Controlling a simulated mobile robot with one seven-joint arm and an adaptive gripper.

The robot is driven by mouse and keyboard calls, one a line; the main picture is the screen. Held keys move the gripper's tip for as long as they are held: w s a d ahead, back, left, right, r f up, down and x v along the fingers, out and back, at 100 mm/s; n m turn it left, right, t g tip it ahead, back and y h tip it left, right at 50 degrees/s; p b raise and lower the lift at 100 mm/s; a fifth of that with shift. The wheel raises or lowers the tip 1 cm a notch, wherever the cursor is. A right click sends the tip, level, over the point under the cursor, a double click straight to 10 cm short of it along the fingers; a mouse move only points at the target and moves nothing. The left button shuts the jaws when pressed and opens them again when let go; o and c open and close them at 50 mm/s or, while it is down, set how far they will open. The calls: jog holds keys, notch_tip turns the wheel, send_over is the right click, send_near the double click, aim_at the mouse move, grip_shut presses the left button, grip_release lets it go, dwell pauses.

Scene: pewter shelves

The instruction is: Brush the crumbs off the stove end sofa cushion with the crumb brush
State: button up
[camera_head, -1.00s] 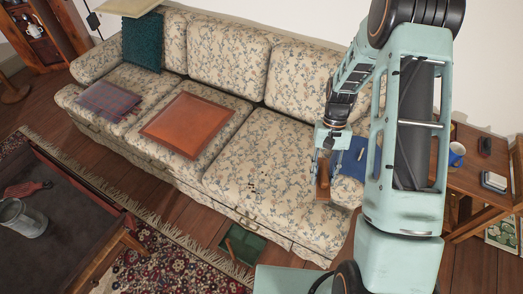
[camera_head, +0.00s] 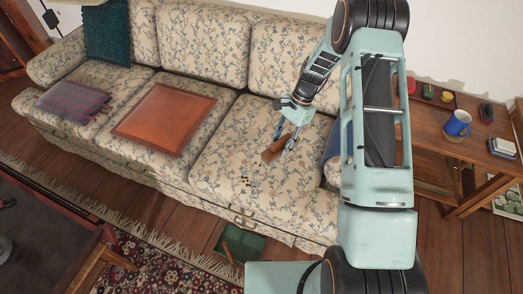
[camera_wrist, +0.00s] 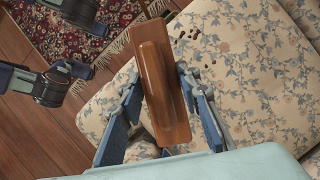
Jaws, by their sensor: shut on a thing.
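The crumb brush, a brown wooden block (camera_head: 274,152), is held in my gripper (camera_head: 287,138) over the right-hand seat cushion (camera_head: 225,150). In the wrist view the brush (camera_wrist: 158,75) lies lengthwise between the two blue fingers of my gripper (camera_wrist: 162,98), which are shut on it. Its bristles are hidden. I cannot tell if it touches the cushion. Dark crumbs (camera_head: 248,183) lie near the cushion's front, below and left of the brush; they also show in the wrist view (camera_wrist: 189,37), beyond the brush's far end and to its right.
An orange-brown leather square (camera_head: 165,115) lies on the middle cushion and a folded plaid cloth (camera_head: 72,101) on the left. A side table (camera_head: 440,155) with a blue mug (camera_head: 457,122) stands at right. A green box-like thing (camera_head: 240,243) is on the floor below the sofa front.

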jog(key=shift+w+a+f+m+t+y+b, duration=0.1)
jog(key=shift+w+a+f+m+t+b, duration=0.85)
jog(key=shift+w+f+m+b, duration=1.85)
jog(key=shift+w+a+f+m+t+y+b, duration=0.1)
jog(key=shift+w+a+f+m+t+b, duration=0.95)
jog(key=shift+f+b, duration=3.15)
jog(key=shift+w+a+f+m+t+y+b, duration=0.1)
jog(key=shift+w+a+f+m+t+b, duration=0.3)
jog(key=shift+w+a+f+m+b, duration=1.9)
jog(key=f, duration=0.1)
jog(key=d+f+b, duration=0.1)
jog(key=d+f, duration=0.1)
jog(key=f, duration=0.1)
jog(key=shift+w+b, duration=0.35)
